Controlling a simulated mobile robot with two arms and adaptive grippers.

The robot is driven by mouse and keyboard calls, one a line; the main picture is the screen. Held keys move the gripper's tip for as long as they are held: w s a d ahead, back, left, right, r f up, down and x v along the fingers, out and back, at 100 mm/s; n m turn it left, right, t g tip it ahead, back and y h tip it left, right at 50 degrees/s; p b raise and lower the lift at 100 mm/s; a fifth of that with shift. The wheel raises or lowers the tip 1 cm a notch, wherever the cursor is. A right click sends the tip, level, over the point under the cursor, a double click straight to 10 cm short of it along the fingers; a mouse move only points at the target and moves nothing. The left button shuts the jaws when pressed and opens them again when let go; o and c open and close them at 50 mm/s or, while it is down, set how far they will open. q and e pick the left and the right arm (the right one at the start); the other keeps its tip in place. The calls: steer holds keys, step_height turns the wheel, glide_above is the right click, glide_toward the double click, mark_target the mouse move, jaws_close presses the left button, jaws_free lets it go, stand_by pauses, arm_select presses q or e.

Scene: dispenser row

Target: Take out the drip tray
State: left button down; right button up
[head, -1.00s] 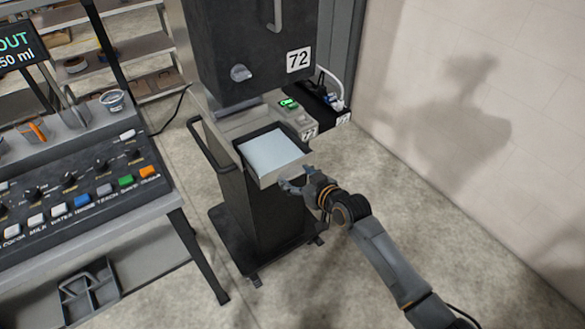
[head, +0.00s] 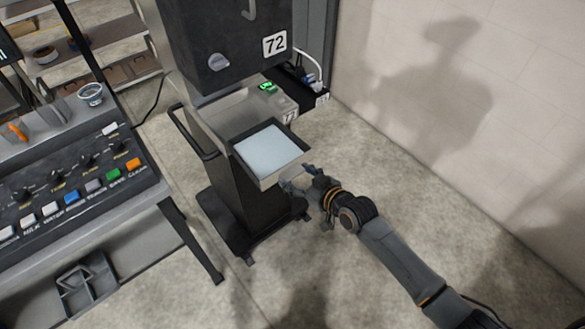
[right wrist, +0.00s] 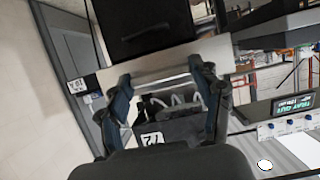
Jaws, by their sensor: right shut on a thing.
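My right gripper (head: 300,181) is shut on the tray's front wall. In the right wrist view, my fingers (right wrist: 163,90) stand against a light strip (right wrist: 170,71), likely the tray's wall. The left gripper is not in view.
A control bench (head: 80,190) with knobs and coloured buttons stands at the left. A black side handle (head: 195,135) is left of the tray. A shelf (head: 95,45) is behind. Open floor (head: 330,270) lies in front, and a pale wall (head: 430,110) on the right.

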steer(key=shift+s+d+r+p, duration=0.1)
steer(key=shift+s+d+p, duration=0.3)
steer(key=shift+s+d, duration=0.35)
steer(key=shift+s+d+r+p, duration=0.1)
steer(key=shift+s+d+p, duration=0.35)
steer(key=shift+s, duration=0.5)
